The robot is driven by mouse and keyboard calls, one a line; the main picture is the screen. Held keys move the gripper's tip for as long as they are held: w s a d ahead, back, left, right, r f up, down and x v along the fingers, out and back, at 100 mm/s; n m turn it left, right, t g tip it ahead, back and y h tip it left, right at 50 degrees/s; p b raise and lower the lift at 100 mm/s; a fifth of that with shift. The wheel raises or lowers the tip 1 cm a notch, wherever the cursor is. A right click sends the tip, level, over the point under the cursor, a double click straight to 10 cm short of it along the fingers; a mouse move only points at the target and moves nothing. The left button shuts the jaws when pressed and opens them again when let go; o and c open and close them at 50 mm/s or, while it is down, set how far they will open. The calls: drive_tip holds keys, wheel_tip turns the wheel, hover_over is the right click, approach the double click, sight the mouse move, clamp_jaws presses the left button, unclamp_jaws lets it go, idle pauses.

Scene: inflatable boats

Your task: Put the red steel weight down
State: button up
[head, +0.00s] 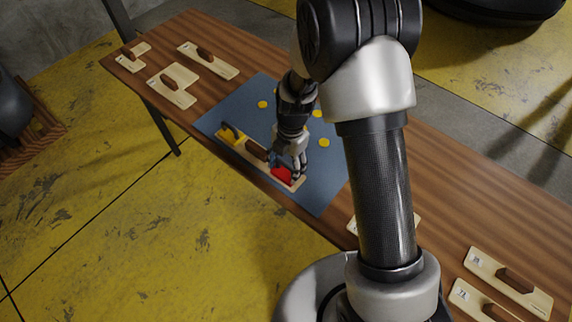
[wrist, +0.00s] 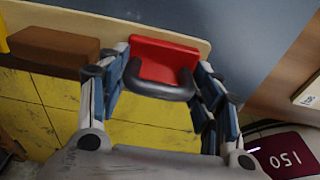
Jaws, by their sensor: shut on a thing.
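The red steel weight (head: 281,174) is at the right end of a pale board (head: 298,184) on the blue mat. In the wrist view, the red weight (wrist: 160,62) has a dark looped handle (wrist: 158,93), and my gripper (wrist: 158,80) is shut on it, one finger on each side. In the head view, my gripper (head: 290,160) points down over the weight and partly hides it. The weight overlaps the pale board (wrist: 118,32) in the wrist view; I cannot tell whether it touches it.
A brown block (head: 257,150) and a yellow weight with dark handle (head: 231,134) share the board. Yellow discs (head: 323,142) dot the blue mat (head: 325,190). Several pale boards with brown blocks (head: 171,86) lie elsewhere on the table. A maroon plate marked 150 (wrist: 280,157) shows lower right.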

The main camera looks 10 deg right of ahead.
drive_tip(key=o, duration=1.6)
drive_tip(key=shift+f, duration=0.1)
drive_tip(key=r+p, duration=0.1)
drive_tip(key=r, duration=0.3)
drive_tip(key=r+p, duration=0.1)
drive_tip(key=r, duration=0.3)
drive_tip(key=w+d+r+p, duration=0.1)
drive_tip(key=r, duration=0.3)
drive_tip(key=shift+r+p, duration=0.2)
drive_tip(key=shift+p, duration=0.15)
drive_tip(key=s+d+r+m+t, duration=0.1)
drive_tip(key=s+d+r+m, duration=0.1)
drive_tip(key=s+r+m, duration=0.35)
drive_tip(key=s+d+r+m+t, duration=0.2)
drive_tip(key=s+r+m, duration=0.1)
drive_tip(key=r+m, duration=0.55)
drive_tip(key=s+d+r+m+t, duration=0.1)
drive_tip(key=s+r+m, duration=0.1)
drive_tip(key=s+m, duration=0.2)
drive_tip(key=s+d+r+m, duration=0.1)
drive_tip(key=s+r+m, duration=0.1)
drive_tip(key=s+m, duration=0.2)
drive_tip(key=s+d+r+m+t+h, duration=0.1)
drive_tip(key=s+d+r+m, duration=0.1)
drive_tip(key=s+m, duration=0.3)
drive_tip(key=shift+s+d+r+t, duration=0.1)
drive_tip(key=shift+s+r+t, duration=0.25)
drive_tip(key=shift+r, duration=0.2)
